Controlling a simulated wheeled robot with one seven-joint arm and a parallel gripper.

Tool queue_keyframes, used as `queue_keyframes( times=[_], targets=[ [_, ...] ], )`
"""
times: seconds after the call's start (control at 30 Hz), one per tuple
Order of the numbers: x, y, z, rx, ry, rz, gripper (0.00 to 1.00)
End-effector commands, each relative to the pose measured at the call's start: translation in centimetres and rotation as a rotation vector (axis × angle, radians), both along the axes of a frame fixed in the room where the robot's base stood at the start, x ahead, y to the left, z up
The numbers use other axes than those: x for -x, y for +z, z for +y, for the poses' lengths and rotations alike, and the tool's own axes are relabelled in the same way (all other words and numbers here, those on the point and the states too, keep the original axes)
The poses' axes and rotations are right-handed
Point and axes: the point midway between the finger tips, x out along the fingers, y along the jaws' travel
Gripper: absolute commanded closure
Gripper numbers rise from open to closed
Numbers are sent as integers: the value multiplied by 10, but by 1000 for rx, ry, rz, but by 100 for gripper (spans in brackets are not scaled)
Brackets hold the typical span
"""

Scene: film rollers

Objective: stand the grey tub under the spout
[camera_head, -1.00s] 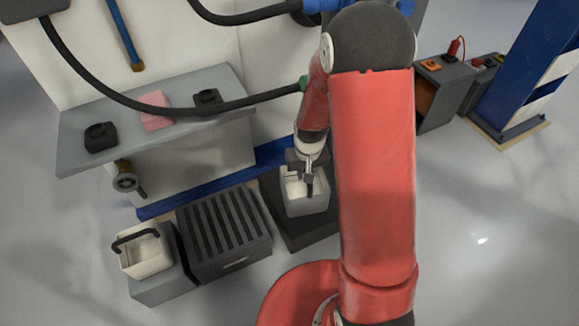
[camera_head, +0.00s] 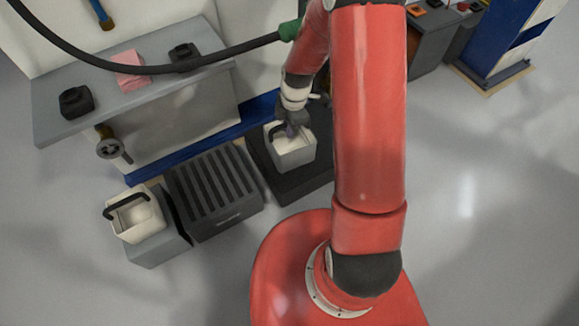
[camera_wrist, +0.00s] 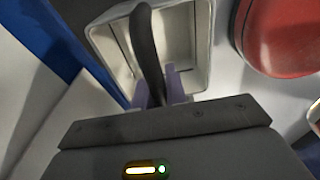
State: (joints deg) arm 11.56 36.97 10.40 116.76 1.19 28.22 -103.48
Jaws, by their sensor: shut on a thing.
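The grey tub (camera_head: 292,157), pale inside with a dark arched handle, is at the dark low platform (camera_head: 308,190). I cannot tell whether it rests on it or hangs just above. My gripper (camera_head: 291,131) is over the tub, shut on its handle. In the wrist view my gripper (camera_wrist: 159,86) has its purple fingers on either side of the dark handle (camera_wrist: 147,45), with the tub (camera_wrist: 202,50) beyond, its inside looking empty. The spout (camera_head: 110,148), a brass tap with a round valve, sticks out below the bench at left, above the floor near the slatted grey stand.
The slatted stand (camera_head: 213,190) lies between the dark platform and a cream tub (camera_head: 137,216) on a grey block (camera_head: 160,247). The grey bench (camera_head: 140,93) overhangs the spout. A black hose (camera_head: 150,67) crosses above it. Open floor lies at right.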

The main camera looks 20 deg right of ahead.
Motion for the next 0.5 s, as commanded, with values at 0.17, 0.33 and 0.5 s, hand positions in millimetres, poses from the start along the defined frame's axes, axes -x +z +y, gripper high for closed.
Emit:
queue_keyframes(
  times=[0.17, 0.33, 0.5],
  targets=[
    [-1, -1, 0, 0, 86, 1, 100],
    [-1, -1, 0, 1, 98, 0, 100],
    [0, -3, 0, 0, 96, 0, 100]
  ],
)
